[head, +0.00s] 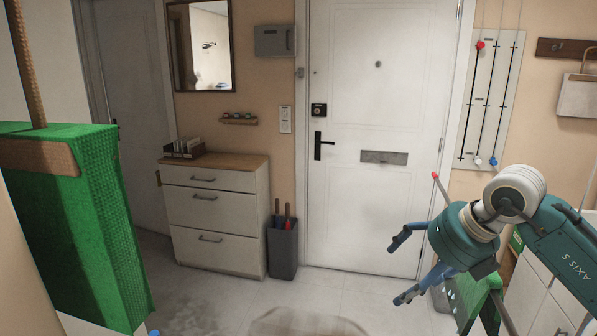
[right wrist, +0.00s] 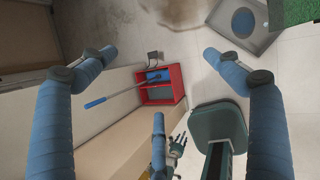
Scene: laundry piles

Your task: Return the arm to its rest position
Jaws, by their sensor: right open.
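My right gripper (head: 400,268) is at the right of the head view, in front of the white door. Its blue fingers are spread apart and empty. In the right wrist view the two blue fingers of the gripper (right wrist: 160,54) stand wide apart, with bare floor and a red box-like thing far beyond them. The teal right arm (head: 560,238) comes in from the right edge, bent at the wrist. I cannot make out my left gripper.
A large green block-like thing (head: 110,210) fills the left edge, close to me. A white drawer chest (head: 225,210) and a grey bin (head: 283,250) stand by the white door (head: 375,100). The red box (right wrist: 162,88) lies below my right gripper. Pale floor lies open in the middle.

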